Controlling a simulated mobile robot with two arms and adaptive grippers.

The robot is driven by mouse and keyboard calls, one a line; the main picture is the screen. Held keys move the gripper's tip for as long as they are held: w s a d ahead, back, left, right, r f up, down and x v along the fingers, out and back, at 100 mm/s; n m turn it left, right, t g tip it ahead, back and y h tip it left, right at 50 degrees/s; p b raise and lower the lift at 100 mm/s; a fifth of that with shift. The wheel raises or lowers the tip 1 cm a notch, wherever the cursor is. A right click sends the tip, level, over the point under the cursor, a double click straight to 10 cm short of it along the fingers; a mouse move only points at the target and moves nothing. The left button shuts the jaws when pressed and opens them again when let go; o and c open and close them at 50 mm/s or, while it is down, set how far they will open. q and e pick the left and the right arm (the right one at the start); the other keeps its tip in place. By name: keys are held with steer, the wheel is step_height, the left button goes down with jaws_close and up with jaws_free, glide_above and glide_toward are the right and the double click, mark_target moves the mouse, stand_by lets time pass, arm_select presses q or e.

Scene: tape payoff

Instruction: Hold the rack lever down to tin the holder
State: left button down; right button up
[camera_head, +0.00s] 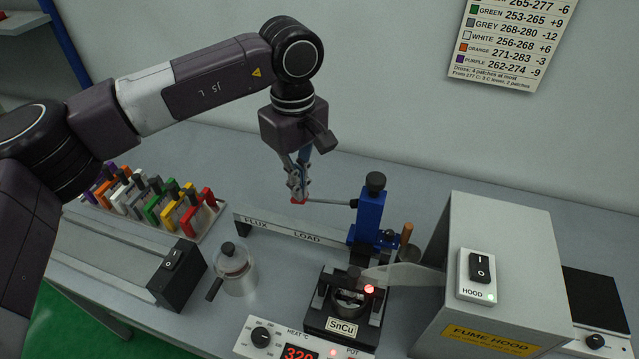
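The rack lever (330,202) is a thin grey rod running left from the blue rack post (370,215), which has a black knob on top. The black solder pot (343,325), marked SnCu, stands in front of the post with a red light lit. The holder is not clearly distinguishable at the pot. My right gripper is out of view.
The grey fume hood (530,260) stands right of the pot, its nozzle over the pot. A FLUX LOAD rail (290,238), a lidded glass jar (237,272) and a heat controller (285,338) lie to the left. Several coloured clips (150,205) stand in a rack farther left.

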arm_select(q)
steer(key=shift+s+f, duration=0.15)
steer(key=shift+f, duration=0.1)
steer(key=shift+r+p, duration=0.55)
steer(key=shift+r, duration=0.45)
step_height(320, 180, up, 7)
steer(key=p, duration=0.3)
steer(key=shift+w+r+p, duration=0.2)
steer(key=shift+p, duration=0.15)
